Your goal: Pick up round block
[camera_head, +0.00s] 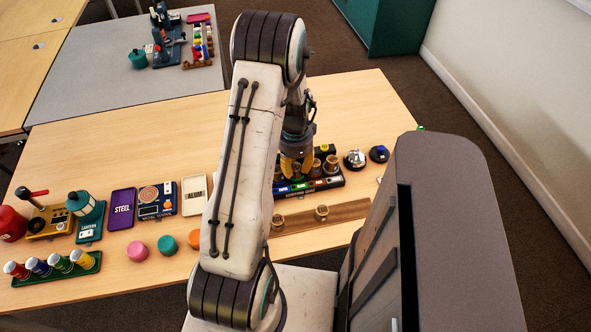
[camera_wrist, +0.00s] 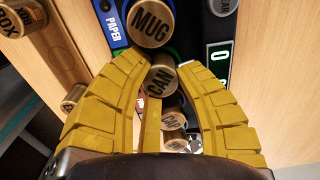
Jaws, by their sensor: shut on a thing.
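Several round brass-coloured blocks with dark printed tops stand at the black sorting rack (camera_head: 325,184). My gripper (camera_head: 297,166) points down over this rack, its yellow fingers partly hidden by my own arm. In the wrist view, the fingers (camera_wrist: 160,72) are closed around a round block marked CAN (camera_wrist: 160,80). A round block marked MUG (camera_wrist: 152,27) stands just beyond the fingertips. More round blocks (camera_wrist: 174,119) show between the fingers, lower in the wrist view. I cannot tell whether the CAN block is clear of the rack.
Bare table lies behind.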

